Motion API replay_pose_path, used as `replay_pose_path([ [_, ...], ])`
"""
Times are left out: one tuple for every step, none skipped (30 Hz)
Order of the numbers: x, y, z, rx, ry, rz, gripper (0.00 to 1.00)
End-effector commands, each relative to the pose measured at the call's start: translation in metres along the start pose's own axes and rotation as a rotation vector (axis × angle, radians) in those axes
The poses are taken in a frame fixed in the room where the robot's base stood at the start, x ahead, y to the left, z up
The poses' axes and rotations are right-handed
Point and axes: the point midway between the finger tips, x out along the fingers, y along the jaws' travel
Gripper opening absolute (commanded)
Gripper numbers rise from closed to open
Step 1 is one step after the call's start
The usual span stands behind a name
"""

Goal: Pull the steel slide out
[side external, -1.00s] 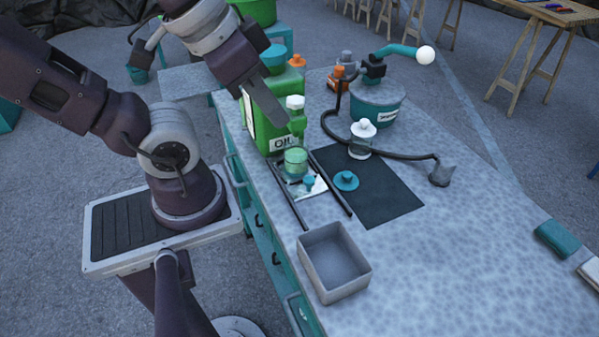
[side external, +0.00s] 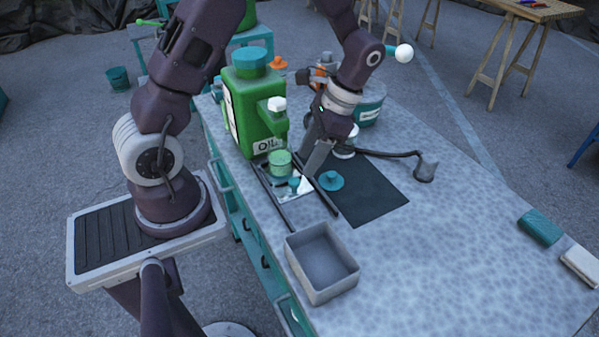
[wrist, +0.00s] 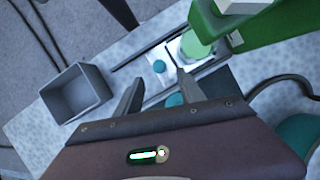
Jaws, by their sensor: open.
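The steel slide (side external: 306,186) is a pale, shiny plate lying between two dark rails (side external: 321,195) on the bench. A small teal knob (side external: 294,184) stands on it, and a green jar (side external: 280,162) is at its far end. In the wrist view the slide (wrist: 151,83) and its knob (wrist: 159,67) show between my fingers. My gripper (wrist: 154,62) is open and empty, pointing down. In the side view my gripper (side external: 317,160) is beside the jar, near the right rail; its exact height is unclear.
A green oil can (side external: 250,105) stands close behind the jar. An open grey box (side external: 322,263) sits in front of the rails. A teal capped disc (side external: 331,181) lies right of the rails by the dark mat (side external: 375,195). A black hose (side external: 385,153) runs behind.

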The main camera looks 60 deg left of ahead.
Motion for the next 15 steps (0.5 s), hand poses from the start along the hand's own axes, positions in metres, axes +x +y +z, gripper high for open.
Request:
replay_pose_path([
  [0.011, 0.001, 0.002, 0.001, -0.006, 0.003, 0.46],
  [0.017, 0.001, 0.001, 0.000, -0.005, 0.003, 0.46],
  [0.025, 0.001, 0.001, -0.001, -0.005, 0.003, 0.46],
  [0.030, 0.001, 0.002, -0.001, -0.005, 0.003, 0.46],
  [0.035, 0.001, 0.001, -0.002, -0.004, 0.003, 0.46],
  [0.041, 0.001, 0.001, -0.002, -0.004, 0.003, 0.46],
  [0.045, 0.001, 0.001, -0.002, -0.003, 0.002, 0.46],
  [0.048, 0.001, 0.001, -0.002, -0.002, 0.002, 0.46],
  [0.051, 0.000, 0.001, -0.002, -0.001, 0.001, 0.46],
  [0.052, 0.000, 0.001, -0.002, 0.000, 0.001, 0.46],
  [0.053, 0.000, 0.001, -0.002, 0.000, 0.001, 0.46],
  [0.054, 0.000, 0.001, -0.002, 0.001, 0.001, 0.46],
  [0.054, 0.000, 0.001, -0.002, 0.001, 0.001, 0.46],
  [0.054, 0.000, 0.001, -0.002, 0.001, 0.001, 0.46],
  [0.054, 0.000, 0.001, -0.002, 0.001, 0.001, 0.46],
])
